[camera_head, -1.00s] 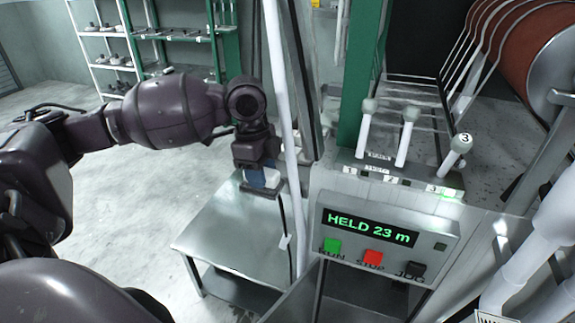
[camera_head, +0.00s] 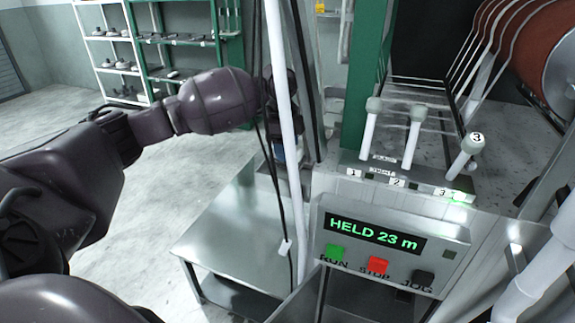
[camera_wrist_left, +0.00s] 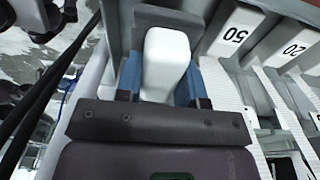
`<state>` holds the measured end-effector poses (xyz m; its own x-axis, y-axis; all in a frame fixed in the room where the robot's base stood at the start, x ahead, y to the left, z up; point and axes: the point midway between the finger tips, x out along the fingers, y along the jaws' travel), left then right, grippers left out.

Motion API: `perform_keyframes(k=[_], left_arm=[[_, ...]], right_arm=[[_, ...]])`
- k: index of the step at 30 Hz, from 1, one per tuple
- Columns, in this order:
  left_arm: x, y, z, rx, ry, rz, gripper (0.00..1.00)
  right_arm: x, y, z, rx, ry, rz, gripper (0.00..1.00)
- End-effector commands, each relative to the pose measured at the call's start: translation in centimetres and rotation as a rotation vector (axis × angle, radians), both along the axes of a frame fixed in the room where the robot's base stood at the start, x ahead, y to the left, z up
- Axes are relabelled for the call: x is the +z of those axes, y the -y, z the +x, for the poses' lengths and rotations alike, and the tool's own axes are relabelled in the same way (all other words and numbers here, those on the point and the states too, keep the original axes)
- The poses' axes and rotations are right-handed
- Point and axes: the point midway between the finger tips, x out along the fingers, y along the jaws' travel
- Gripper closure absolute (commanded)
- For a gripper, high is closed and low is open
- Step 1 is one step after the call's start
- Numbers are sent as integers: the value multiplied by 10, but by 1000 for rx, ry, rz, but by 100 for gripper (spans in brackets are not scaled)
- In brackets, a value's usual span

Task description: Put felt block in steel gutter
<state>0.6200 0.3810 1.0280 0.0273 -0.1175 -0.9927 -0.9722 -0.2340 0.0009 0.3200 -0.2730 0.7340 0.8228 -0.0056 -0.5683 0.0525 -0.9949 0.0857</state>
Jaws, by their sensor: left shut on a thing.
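My left gripper (camera_head: 287,152) is shut on a white block, apparently the felt block (camera_wrist_left: 166,62), with a blue piece on either side of it in the left wrist view. In the head view the gripper is mostly hidden behind a white pole, above the far end of the steel table; only a little blue and white shows there. I cannot pick out the steel gutter with certainty. My right gripper is not in view.
The upright white pole (camera_head: 283,100) and a hanging dark cable stand close to the gripper. The steel table (camera_head: 225,240) is bare. A control panel (camera_head: 385,245) reads HELD 23 m, with levers above it. Labels 50 (camera_wrist_left: 232,35) and 20 show in the wrist view.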

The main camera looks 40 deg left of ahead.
Motion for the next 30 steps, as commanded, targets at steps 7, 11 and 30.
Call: perform_keyframes(k=[7, 11, 30], left_arm=[[-25, 1, 0, -1, -3, -1, 89], [-44, 1, 0, -1, -3, -1, 89], [-49, 0, 0, -1, 1, 0, 39]], right_arm=[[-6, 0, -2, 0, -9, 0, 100], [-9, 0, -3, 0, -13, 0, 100], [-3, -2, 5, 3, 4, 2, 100]])
